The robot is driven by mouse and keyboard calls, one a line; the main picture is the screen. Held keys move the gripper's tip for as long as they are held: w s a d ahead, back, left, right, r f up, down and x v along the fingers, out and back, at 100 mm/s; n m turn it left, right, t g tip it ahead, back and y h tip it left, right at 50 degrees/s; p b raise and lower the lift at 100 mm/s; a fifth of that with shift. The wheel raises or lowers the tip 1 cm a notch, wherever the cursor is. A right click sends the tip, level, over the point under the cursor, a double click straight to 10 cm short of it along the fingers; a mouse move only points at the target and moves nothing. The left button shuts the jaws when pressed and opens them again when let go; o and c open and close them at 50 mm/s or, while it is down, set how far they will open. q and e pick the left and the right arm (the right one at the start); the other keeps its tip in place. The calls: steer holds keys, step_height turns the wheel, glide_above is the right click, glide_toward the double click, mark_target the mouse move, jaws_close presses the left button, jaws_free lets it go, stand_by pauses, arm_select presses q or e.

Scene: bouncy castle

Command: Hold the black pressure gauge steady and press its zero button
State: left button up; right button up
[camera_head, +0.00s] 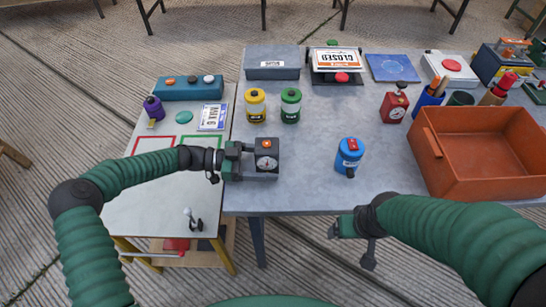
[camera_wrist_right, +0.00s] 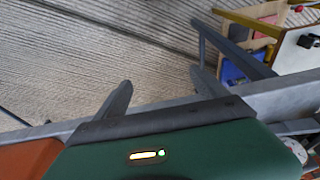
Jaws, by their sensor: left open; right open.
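The black pressure gauge (camera_head: 273,172) stands upright near the left front of the grey table, its white dial facing me and an orange button (camera_head: 267,143) on top. My left gripper (camera_head: 240,160) is open, level with the gauge and right at its left side; I cannot tell whether the fingers touch it. My right gripper (camera_head: 342,229) is low at the table's front edge, right of the gauge and apart from it. In the right wrist view its two fingers (camera_wrist_right: 160,97) are spread with nothing between them but floor beyond.
A blue canister (camera_head: 348,160) stands right of the gauge; yellow (camera_head: 255,105) and green (camera_head: 290,105) canisters stand behind it. An orange bin (camera_head: 470,188) fills the right. The table between gauge and blue canister is clear.

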arm_select(q)
steer(key=shift+a, duration=1.15)
steer(key=shift+c, duration=1.4)
steer(key=shift+d, duration=0.35)
steer(key=shift+c, duration=1.3)
arm_select(e)
steer(key=shift+a+r, duration=0.15)
steer(key=shift+a, duration=0.95)
arm_select(q)
steer(key=shift+d, duration=0.45)
steer(key=shift+c, duration=0.2)
arm_select(e)
steer(key=shift+d, duration=0.55)
steer(key=c, duration=0.4)
steer(key=shift+d, duration=0.1)
steer(key=shift+c, duration=1.3)
arm_select(q)
steer(key=shift+a, duration=0.45)
arm_select(e)
steer(key=shift+a, duration=0.5)
steer(key=c, duration=0.7)
jaws_close()
arm_select(q)
steer(key=shift+d, duration=0.15)
arm_select(e)
steer(key=shift+d, duration=0.15)
